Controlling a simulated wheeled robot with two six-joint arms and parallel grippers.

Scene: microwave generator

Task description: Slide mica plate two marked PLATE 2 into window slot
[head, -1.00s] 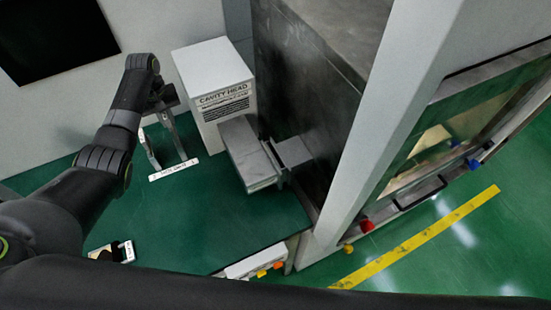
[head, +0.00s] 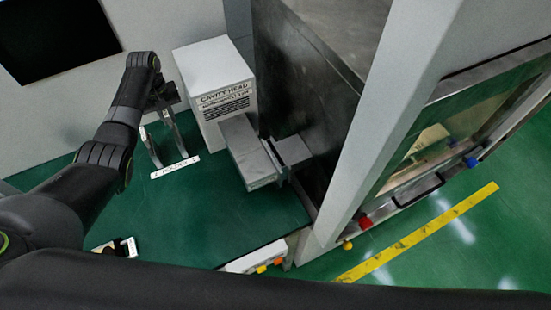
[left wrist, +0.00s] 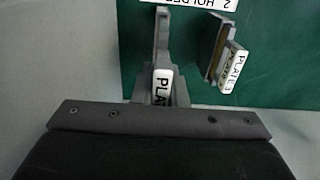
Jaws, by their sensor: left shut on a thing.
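My left gripper (head: 167,100) is above the holder at the back left of the green bench. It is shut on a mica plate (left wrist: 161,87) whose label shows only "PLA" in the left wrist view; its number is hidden. I cannot tell whether it is clear of the holder. Another plate (left wrist: 235,67), whose label seems to read PLATE 3, stands to its right. The holder's white label (head: 175,167) lies in front of the uprights. The grey waveguide block (head: 248,152) sits before the CAVITY HEAD box (head: 216,80); I cannot make out the window slot. My right gripper is out of view.
A small white and black item (head: 118,247) lies at the bench's front left. A white box with coloured buttons (head: 253,258) is at the front edge. A tall dark panel (head: 305,85) and a grey frame stand right of the waveguide. The bench middle is clear.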

